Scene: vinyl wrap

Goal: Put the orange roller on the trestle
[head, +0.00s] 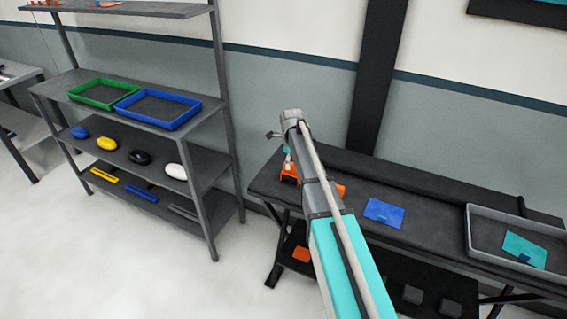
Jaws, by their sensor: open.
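The trestle (420,230) is a long dark table against the wall at the right. An orange piece (290,171) shows at its left end, partly hidden behind my arm. It may be the orange roller, but its shape is not clear. Another bit of orange (341,190) shows just right of my arm on the trestle top. My gripper (287,160) is at the far end of my arm, above the trestle's left end, small and partly hidden. It is open and close to the orange piece; I cannot tell whether they touch.
A grey tray (478,262) there holds a teal piece (530,246). Below are an orange block (302,254) and dark blocks. A shelf rack (120,125) at left holds green and blue trays and coloured items.

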